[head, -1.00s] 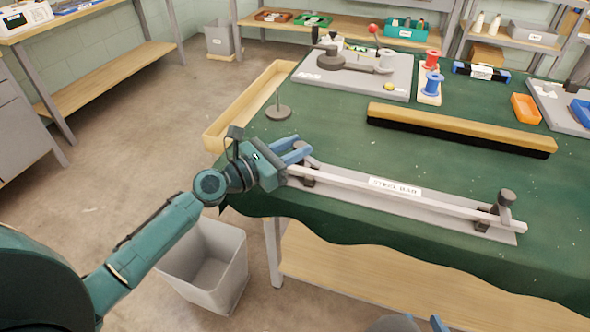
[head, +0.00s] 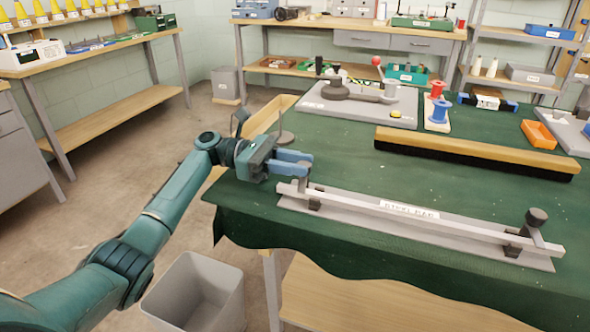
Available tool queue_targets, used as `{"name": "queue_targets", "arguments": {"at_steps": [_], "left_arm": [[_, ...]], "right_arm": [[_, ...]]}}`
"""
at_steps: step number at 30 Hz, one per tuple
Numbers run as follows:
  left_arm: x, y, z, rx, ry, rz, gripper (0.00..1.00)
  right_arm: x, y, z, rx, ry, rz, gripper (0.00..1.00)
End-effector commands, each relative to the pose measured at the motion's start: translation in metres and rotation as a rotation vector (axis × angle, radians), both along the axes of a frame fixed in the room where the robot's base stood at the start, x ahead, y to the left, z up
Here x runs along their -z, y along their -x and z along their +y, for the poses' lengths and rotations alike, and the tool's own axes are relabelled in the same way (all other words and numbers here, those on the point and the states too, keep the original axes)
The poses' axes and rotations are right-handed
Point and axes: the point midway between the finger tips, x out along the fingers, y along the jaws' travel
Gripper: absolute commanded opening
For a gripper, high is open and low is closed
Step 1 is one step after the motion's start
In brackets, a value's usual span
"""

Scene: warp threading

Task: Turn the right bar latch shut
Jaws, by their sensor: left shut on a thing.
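The steel bar (head: 460,232) lies in its holders on a long grey base plate (head: 365,225), close to the front edge of the table. The right bar latch (head: 536,220) stands at the bar's right end, with a dark round knob on top. I cannot tell whether its arm lies across the bar. The left latch (head: 303,182) is at the bar's left end, partly hidden by my left gripper (head: 304,163). The left gripper's blue fingers are shut on the top of this left latch. My right gripper is out of view.
A wooden brush (head: 475,150) lies behind the bar on the green cloth (head: 330,140). A grey board (head: 360,105) with a dark crank stands farther back. An orange tray (head: 537,134) is at the right. Cloth around the right latch is clear.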

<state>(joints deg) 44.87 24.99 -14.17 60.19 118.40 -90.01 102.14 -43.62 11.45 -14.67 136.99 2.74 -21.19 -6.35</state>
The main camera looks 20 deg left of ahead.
Motion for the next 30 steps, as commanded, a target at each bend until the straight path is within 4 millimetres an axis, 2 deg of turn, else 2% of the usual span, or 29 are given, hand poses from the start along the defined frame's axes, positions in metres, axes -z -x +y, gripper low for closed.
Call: {"name": "queue_targets", "arguments": {"at_steps": [3,8,16,30], "left_arm": [[0.002,-0.003,-0.001,0.083,0.001,-0.002,0.05],[0.003,-0.003,-0.001,0.167,-0.001,0.0,0.05],[0.002,-0.004,-0.002,0.248,-0.003,0.001,0.05],[0.003,-0.003,-0.002,0.27,-0.006,0.003,0.05]], "right_arm": [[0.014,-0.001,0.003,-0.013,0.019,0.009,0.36],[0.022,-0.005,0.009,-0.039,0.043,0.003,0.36],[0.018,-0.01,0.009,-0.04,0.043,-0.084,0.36],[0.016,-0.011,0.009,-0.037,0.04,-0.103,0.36]]}}
